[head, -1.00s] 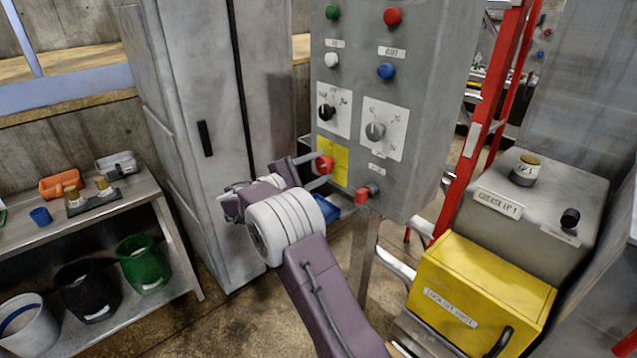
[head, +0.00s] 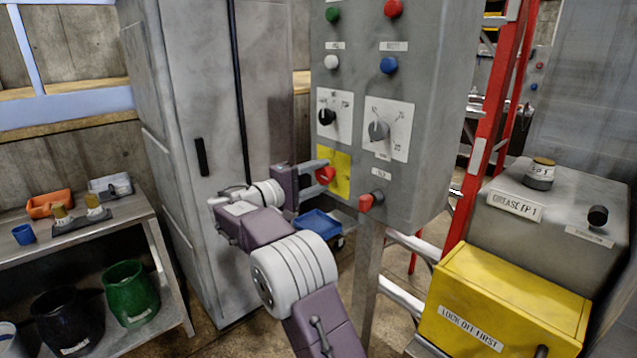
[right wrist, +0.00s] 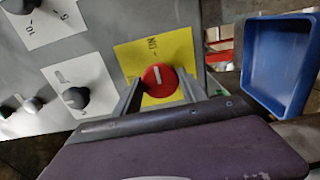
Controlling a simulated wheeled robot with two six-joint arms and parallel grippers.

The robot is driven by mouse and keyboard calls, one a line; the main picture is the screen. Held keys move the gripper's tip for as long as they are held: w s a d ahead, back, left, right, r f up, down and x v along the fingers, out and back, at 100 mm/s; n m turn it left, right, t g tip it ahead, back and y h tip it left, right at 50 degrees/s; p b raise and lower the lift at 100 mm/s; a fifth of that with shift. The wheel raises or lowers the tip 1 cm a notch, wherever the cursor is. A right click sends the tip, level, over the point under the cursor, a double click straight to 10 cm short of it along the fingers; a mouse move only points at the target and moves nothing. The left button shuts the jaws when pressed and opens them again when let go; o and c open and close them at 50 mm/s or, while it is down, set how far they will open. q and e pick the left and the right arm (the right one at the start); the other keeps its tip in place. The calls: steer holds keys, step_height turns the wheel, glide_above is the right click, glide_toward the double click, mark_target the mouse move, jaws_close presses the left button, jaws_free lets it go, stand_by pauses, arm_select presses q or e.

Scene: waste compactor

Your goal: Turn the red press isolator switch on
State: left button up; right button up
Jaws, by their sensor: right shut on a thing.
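The red isolator switch (head: 326,175) is a round knob on a yellow plate (head: 341,186), low on the left of the grey control panel. My right gripper (head: 318,173) is at the knob, its fingers on either side of it and shut on it. In the right wrist view, the red knob (right wrist: 160,80) sits between the two grey fingers. A white pointer line on its face points toward the top of that view, near lettering on the yellow plate (right wrist: 174,50). My left gripper is not in view.
Another red knob (head: 371,200) sticks out to the lower right of the switch. Black and grey dials (head: 379,130) and coloured buttons are above. A blue bin (head: 318,224) is below and behind. A red ladder (head: 481,140) and yellow box (head: 500,300) stand right.

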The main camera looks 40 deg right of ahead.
stand_by(0.4)
steer(key=o, duration=1.4)
steer(key=shift+c, duration=0.2)
steer(key=a, duration=0.9)
steer(key=shift+s, duration=0.4)
steer(key=shift+d, duration=0.1)
